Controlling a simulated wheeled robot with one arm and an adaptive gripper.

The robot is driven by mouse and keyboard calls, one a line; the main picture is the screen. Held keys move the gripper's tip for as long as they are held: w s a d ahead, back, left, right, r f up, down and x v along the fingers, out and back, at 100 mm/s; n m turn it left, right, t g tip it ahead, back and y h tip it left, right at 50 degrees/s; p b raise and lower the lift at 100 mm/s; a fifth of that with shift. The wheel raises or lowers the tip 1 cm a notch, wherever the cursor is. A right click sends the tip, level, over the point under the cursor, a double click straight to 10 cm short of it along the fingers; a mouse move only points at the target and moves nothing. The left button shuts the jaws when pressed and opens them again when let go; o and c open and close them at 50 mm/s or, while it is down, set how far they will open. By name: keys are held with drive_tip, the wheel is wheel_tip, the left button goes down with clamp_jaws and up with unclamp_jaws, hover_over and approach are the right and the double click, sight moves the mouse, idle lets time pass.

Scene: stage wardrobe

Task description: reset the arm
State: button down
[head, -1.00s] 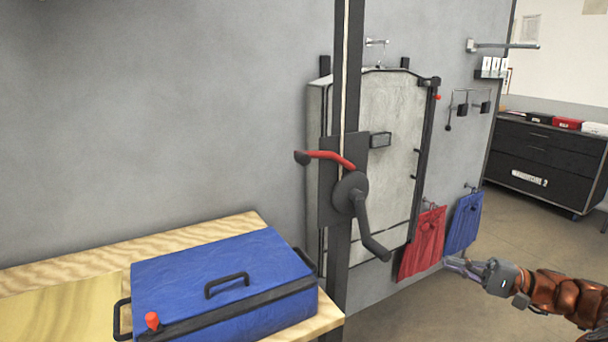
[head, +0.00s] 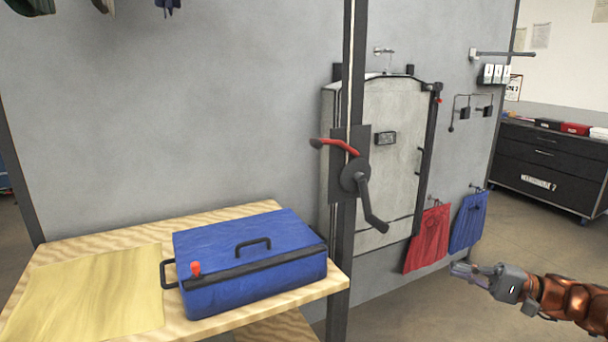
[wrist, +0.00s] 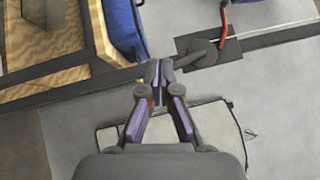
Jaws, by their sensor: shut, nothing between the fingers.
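My gripper (head: 464,269) is at the lower right of the head view, on my orange-brown arm that comes in from the right edge. It is shut and empty, pointing left, apart from the things around it in the picture. In the wrist view its fingers (wrist: 159,75) meet at the tips with nothing between them. The wrist view shows the grey post, the crank plate and the pale panel behind the fingers.
A blue case (head: 250,262) lies on a wooden table (head: 130,250). A post carries a crank with a red handle (head: 338,145). A pale wall cabinet (head: 385,170) stands behind it. Red cloth (head: 427,240) and blue cloth (head: 468,222) hang near my gripper. Floor is open at lower right.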

drive_tip(key=s+a+r+n+g+h+p, duration=0.1)
drive_tip(key=s+a+r+n+g, duration=0.2)
drive_tip(key=a, duration=0.4)
drive_tip(key=s+a+r+g+h+p, duration=0.1)
drive_tip(key=s+a+r+g, duration=0.2)
drive_tip(key=a, duration=0.5)
drive_tip(key=s+a+n+g+h+p, duration=0.35)
drive_tip(key=s+a+h, duration=0.35)
drive_tip(key=s+a, duration=0.55)
drive_tip(key=s+d+f+t+h+p, duration=0.1)
drive_tip(key=s+d+f+h+p, duration=0.1)
drive_tip(key=s+d+h, duration=0.3)
drive_tip(key=s+d+f+m+t+h+p, duration=0.1)
drive_tip(key=s+d+f+h+p, duration=0.1)
drive_tip(key=s+d+h, duration=0.2)
drive_tip(key=s+d, duration=0.3)
drive_tip(key=s, duration=0.4)
drive_tip(key=shift+s+f+h+p, duration=0.25)
drive_tip(key=shift+s+h+p, duration=0.1)
drive_tip(key=shift+s+h, duration=0.05)
